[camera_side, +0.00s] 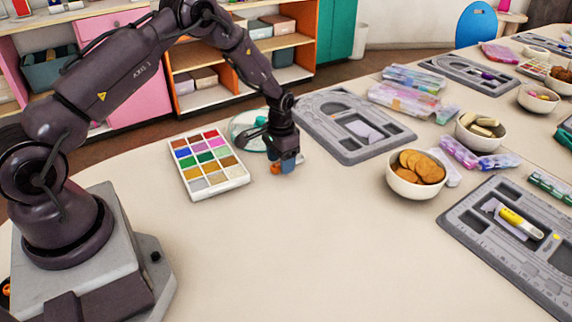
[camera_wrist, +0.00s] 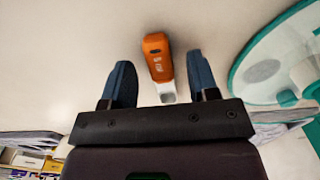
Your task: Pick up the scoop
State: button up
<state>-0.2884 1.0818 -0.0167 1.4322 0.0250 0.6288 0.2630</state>
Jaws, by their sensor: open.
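The scoop (camera_wrist: 156,58) shows in the wrist view with an orange handle and a pale end. It lies on the table between the two blue fingers of my gripper (camera_wrist: 160,85), with a gap visible on each side. The pale end is partly hidden by the gripper body. My gripper is open. In the side view my gripper (camera_side: 286,165) points down close to the table, and a small orange bit of the scoop (camera_side: 275,169) shows beside the fingers.
A bead tray (camera_side: 208,163) with coloured compartments lies left of my gripper. A round teal-rimmed lid or dish (camera_side: 240,131) is close behind it. A grey bead board (camera_side: 340,140) and a bowl of biscuits (camera_side: 414,187) stand to the right. The front table area is clear.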

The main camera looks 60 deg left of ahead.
jog(key=shift+f, duration=0.45)
jog(key=shift+c, duration=0.2)
jog(key=c, duration=0.9)
jog(key=shift+r, duration=0.1)
